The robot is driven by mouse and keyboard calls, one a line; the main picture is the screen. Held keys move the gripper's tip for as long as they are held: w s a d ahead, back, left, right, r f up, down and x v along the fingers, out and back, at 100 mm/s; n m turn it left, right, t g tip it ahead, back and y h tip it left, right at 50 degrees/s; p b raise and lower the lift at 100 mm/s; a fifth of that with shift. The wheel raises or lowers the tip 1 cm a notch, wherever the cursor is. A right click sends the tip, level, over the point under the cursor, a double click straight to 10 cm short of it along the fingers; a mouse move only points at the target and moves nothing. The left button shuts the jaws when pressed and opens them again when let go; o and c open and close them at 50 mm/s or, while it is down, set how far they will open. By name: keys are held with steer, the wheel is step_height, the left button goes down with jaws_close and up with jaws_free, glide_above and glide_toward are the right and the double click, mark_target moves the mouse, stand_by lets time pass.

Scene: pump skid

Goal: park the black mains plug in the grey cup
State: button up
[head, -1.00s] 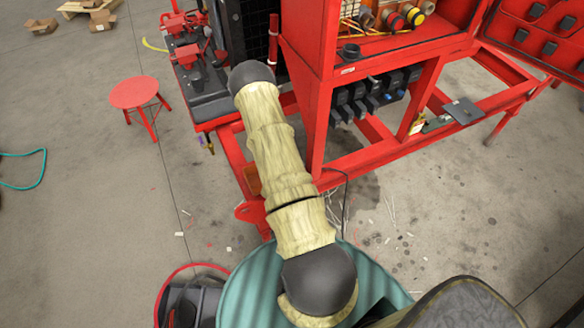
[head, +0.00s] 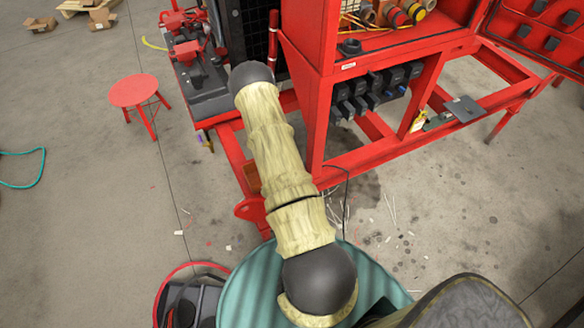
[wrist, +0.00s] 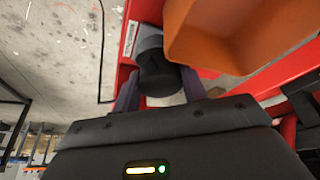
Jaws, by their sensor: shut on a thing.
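My gripper (wrist: 159,98) shows in the wrist view, its two dark fingers shut on the black mains plug (wrist: 158,78), a dark, rounded body. A grey rounded piece (wrist: 149,38), which looks like the grey cup, is just beyond the plug, against the red frame. The plug covers part of it, and I cannot tell whether the plug is inside it or only in front. In the head view my arm hides the gripper, the plug and that grey piece.
An orange bin (wrist: 215,35) is close on the right of the plug. The red skid frame (head: 345,165) surrounds this spot. A red stool (head: 133,92) stands left on open floor.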

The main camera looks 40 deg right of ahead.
steer(key=o, duration=1.2)
steer(key=v, duration=1.7)
steer(key=shift+a+r, duration=0.1)
steer(key=shift+r, duration=0.05)
steer(key=a+r+n+t+y+p, duration=0.1)
steer(key=a+r+n+y+p, duration=0.15)
steer(key=a+r+n, duration=0.7)
steer(key=s+a+r+n, duration=0.1)
steer(key=s+a+r, duration=0.2)
steer(key=a+r, duration=0.1)
steer(key=s+a+r+n+y+p, duration=0.1)
steer(key=s+a+r+n, duration=0.1)
steer(key=s+a+r, duration=0.2)
steer(key=s+a+r+n, duration=0.1)
steer(key=s+a+r, duration=0.2)
steer(key=r, duration=0.3)
steer(key=shift+s+a+r+n+y, duration=0.1)
steer(key=shift+a+r+n+y, duration=0.1)
steer(key=shift+a, duration=0.25)
steer(key=shift+s+a+r+n+y, duration=0.1)
steer(key=shift+a+r+y, duration=0.05)
steer(key=shift+a, duration=0.25)
